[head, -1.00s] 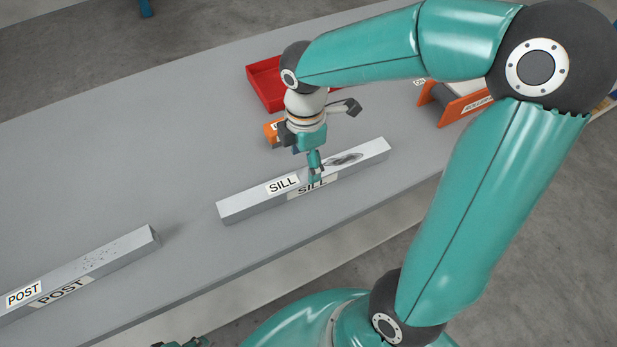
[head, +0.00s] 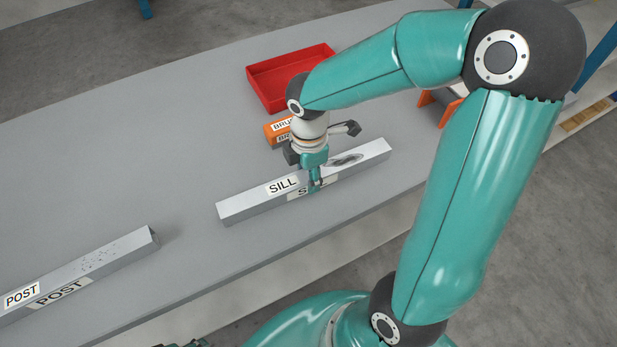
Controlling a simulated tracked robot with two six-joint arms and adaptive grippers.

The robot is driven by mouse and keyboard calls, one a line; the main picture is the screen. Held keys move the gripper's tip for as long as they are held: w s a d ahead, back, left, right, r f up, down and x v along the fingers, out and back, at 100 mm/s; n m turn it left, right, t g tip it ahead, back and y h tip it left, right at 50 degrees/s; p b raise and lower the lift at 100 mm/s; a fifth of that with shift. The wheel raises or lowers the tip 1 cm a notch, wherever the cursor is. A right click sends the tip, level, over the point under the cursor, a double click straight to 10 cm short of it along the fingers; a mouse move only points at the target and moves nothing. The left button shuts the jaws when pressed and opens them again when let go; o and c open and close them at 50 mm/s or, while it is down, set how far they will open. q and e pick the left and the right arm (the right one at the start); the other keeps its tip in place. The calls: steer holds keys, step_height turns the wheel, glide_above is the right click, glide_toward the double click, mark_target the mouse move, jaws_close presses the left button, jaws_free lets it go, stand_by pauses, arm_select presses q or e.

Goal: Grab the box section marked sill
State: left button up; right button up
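The box section marked SILL (head: 245,206) is a long grey square bar with white labels on its top and front side. It lies on the grey bench, slanting up to the right, with a dark smudge on its right half. My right gripper (head: 316,186) points down over the bar near its middle. One finger shows in front of the front face, covering part of the front label. The other finger is hidden, so its grip on the bar cannot be told. A small teal and dark part at the bottom edge may be my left gripper (head: 186,343); its fingers are not clear.
A second bar marked POST (head: 110,257) lies on the bench (head: 130,150) at the left. An orange block labelled BRU (head: 271,136) sits just behind my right gripper, and a red tray (head: 262,88) stands farther back. An orange item (head: 449,113) is partly hidden behind my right arm.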

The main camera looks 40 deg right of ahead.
jaws_close()
steer(key=shift+r, duration=0.15)
